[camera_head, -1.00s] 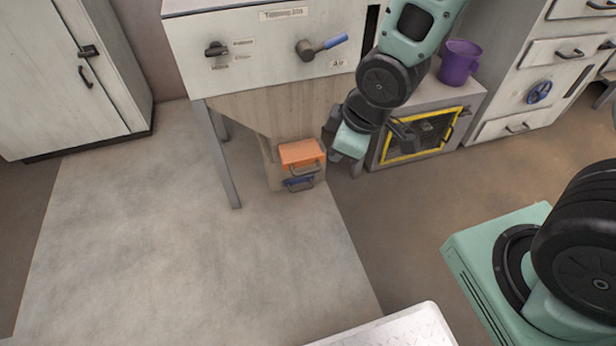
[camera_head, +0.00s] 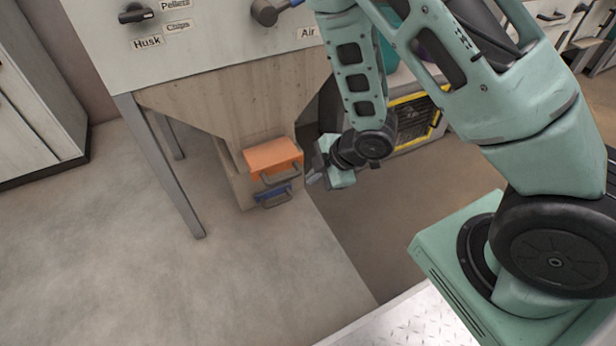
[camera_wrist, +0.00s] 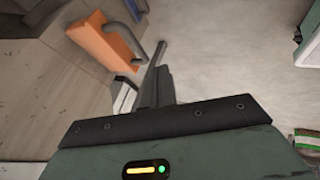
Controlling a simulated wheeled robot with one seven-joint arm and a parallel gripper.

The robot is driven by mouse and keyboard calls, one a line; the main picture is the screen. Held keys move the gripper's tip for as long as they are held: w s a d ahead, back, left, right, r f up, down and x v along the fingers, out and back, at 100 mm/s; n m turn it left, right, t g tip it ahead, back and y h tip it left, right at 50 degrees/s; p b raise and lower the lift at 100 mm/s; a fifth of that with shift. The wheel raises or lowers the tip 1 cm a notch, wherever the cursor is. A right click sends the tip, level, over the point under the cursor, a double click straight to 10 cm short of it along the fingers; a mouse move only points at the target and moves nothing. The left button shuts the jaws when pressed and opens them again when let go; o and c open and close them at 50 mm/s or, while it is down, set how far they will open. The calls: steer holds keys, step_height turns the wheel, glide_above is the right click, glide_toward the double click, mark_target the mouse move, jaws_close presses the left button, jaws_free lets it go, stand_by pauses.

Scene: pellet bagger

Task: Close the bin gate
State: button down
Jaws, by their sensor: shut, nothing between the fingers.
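The bin's wooden chute (camera_head: 225,110) narrows down to an orange gate piece (camera_head: 273,155) with a grey handle on its front. A blue piece (camera_head: 275,195) with its own handle sits just below it. The orange piece also shows in the wrist view (camera_wrist: 105,42), standing out from the wood, its handle (camera_wrist: 155,55) close to my fingers. My gripper (camera_head: 313,179) is shut and empty, just right of the two handles. In the wrist view its fingers (camera_wrist: 157,82) point toward the orange handle; I cannot tell if they touch it.
A metal leg (camera_head: 165,165) stands left of the chute. Above are a selector knob (camera_head: 136,14) marked Husk, Chips and Pellets, and an Air lever (camera_head: 268,10). A yellow-framed mesh door (camera_head: 412,122) is behind my arm. The floor in front is clear.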

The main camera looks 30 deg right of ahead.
steer(key=w+a+f+b, duration=0.2)
steer(key=w+f+b, duration=0.2)
steer(key=w+f, duration=0.3)
steer(key=shift+w+a+f+b, duration=0.2)
steer(key=shift+a+b, duration=0.1)
steer(key=shift+a, duration=0.1)
